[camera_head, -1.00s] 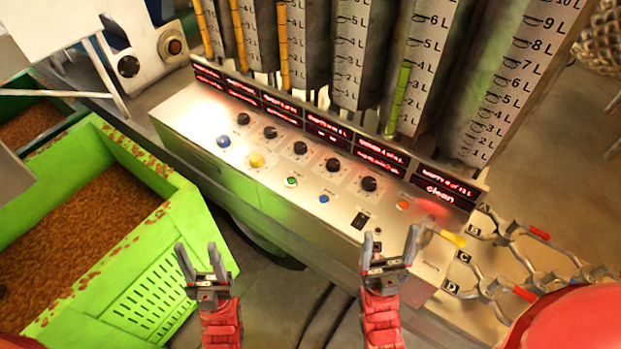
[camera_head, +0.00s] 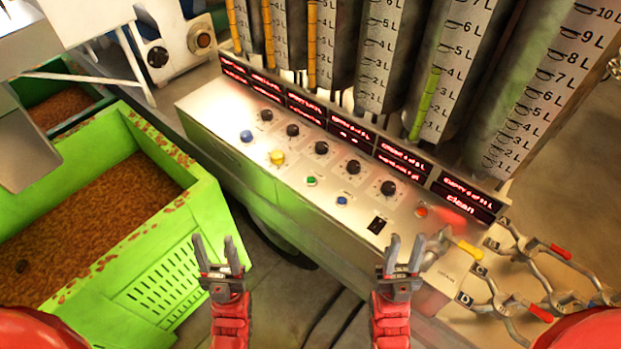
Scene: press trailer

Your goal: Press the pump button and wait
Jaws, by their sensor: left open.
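The control panel (camera_head: 225,120) carries several buttons and black knobs. Its buttons are a blue one (camera_head: 246,137), a yellow one (camera_head: 277,157), a green one (camera_head: 311,181), a second blue one (camera_head: 342,200) and an orange-red one (camera_head: 421,211). The labels are too small to read, so I cannot tell which is the pump button. My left gripper (camera_head: 215,248) is open and empty, in front of the panel near the green bin. My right gripper (camera_head: 405,250) is open and empty at the panel's front edge, below the black switch (camera_head: 376,225). Neither visibly touches a button.
A green bin (camera_head: 150,300) with brown grainy contents stands at the left. Measuring columns with litre marks (camera_head: 545,90) rise behind the panel, above red displays (camera_head: 465,200). Valve levers with red and yellow handles (camera_head: 470,249) stick out at the right.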

